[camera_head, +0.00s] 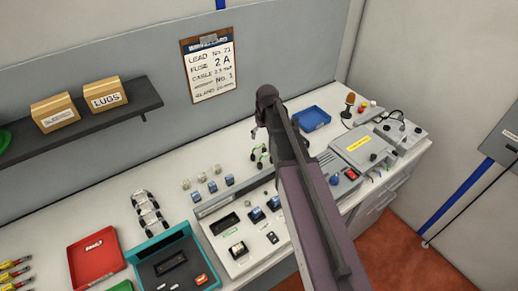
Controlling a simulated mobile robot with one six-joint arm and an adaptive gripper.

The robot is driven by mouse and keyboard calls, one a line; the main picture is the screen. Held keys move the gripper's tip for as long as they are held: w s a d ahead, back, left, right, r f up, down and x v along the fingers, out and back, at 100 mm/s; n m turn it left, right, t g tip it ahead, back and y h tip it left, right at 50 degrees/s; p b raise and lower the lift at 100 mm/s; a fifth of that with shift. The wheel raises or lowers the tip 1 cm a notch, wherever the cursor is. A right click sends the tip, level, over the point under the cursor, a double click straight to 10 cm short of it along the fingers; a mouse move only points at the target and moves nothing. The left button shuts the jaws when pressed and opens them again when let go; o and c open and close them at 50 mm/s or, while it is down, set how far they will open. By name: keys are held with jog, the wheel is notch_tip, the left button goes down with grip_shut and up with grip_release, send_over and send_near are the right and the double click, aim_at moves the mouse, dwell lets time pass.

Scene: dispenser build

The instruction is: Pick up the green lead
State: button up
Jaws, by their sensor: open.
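A green lead (262,154) shows as thin green loops on the white bench, just left of my arm. Part of it may be hidden behind the arm. My gripper (256,134) is mostly hidden behind my arm. Only a small dark part of it shows, just above the green loops in the picture. It is open. I cannot tell whether it touches the lead, and I see nothing held in it.
The bench (165,165) holds a red tray (82,275), a teal-edged case (133,262), a panel with dark modules (212,249), a blue tray (323,112) and a grey unit (385,150). A shelf (120,115) with boxes hangs at left. Small blocks stand mid-bench.

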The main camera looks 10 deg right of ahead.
jog(key=r+n, duration=0.1)
send_over(259, 145)
jog(key=s, duration=0.2)
jog(key=shift+w+d+r, duration=0.15)
jog(key=shift+d, duration=0.05)
jog(key=f+b, duration=0.2)
jog(key=f, duration=0.1)
jog(key=f+b, duration=0.2)
jog(key=b, duration=0.1)
jog(key=w+f+b, duration=0.1)
jog(key=f+b, duration=0.2)
jog(key=shift+a+f, duration=0.3)
dwell(0.4)
jog(key=shift+w+f+b, duration=0.2)
jog(key=shift+f+b, duration=1.1)
jog(key=shift+w+f+b, duration=0.2)
jog(key=shift+f+b, duration=1.05)
jog(key=shift+b, duration=0.05)
jog(key=c, duration=1)
